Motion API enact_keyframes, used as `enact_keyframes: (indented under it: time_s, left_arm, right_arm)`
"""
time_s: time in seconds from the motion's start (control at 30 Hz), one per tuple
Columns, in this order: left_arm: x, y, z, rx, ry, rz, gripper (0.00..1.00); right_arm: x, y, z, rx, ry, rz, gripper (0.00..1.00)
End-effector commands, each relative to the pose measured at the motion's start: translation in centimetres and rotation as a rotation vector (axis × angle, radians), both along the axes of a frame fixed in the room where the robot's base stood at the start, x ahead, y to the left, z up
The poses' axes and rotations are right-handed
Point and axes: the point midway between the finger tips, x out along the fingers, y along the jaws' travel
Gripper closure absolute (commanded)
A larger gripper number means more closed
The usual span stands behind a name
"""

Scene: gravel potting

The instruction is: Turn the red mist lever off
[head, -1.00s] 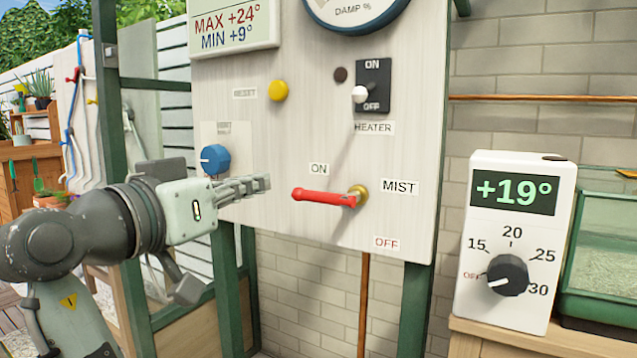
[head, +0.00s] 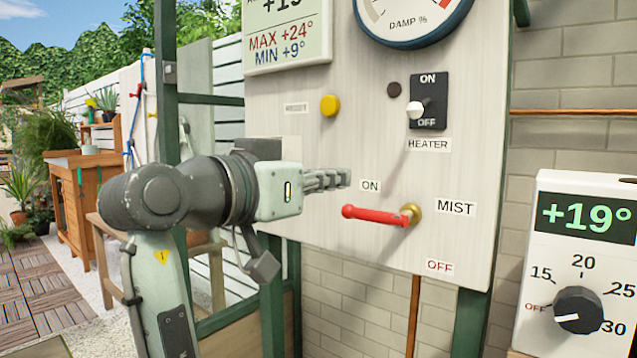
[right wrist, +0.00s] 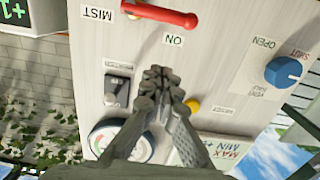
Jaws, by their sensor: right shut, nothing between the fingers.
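The red mist lever (head: 375,215) is on the pale panel, on a brass pivot (head: 411,213) at its right end. It points left, nearly level, its free end below the ON label (head: 370,186). The OFF label (head: 440,266) is lower, below the pivot. My right gripper (head: 345,178) is shut and empty, above and left of the lever's free end, apart from it. In the right wrist view, which is turned over, the shut fingers (right wrist: 158,76) and the red lever (right wrist: 160,14) show with a gap between them. My left gripper is not in view.
The panel also has a heater switch (head: 428,101), a yellow button (head: 329,106) and a damp dial (head: 410,22). A blue knob (right wrist: 284,72) shows in the right wrist view. A white thermostat (head: 578,260) stands at the right. The panel around the lever is clear.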

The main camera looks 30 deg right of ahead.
Motion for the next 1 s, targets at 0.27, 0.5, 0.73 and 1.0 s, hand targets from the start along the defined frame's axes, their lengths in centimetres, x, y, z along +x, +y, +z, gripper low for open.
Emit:
enact_keyframes:
  time_s: [0.27,0.5,0.73,1.0]
  left_arm:
    - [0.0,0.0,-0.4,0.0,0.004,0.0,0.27]
    - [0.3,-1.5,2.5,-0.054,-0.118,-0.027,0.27]
    - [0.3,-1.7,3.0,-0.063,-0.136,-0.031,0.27]
    - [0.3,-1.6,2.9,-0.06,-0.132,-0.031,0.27]
  right_arm:
    - [2.0,-4.6,-1.4,0.001,0.003,0.001,1.0]
    - [2.1,-5.0,-3.8,0.0,0.001,0.001,1.0]
    - [2.1,-5.1,-4.2,0.0,-0.001,0.001,1.0]
    - [2.1,-5.2,-4.1,0.0,0.001,0.001,1.0]
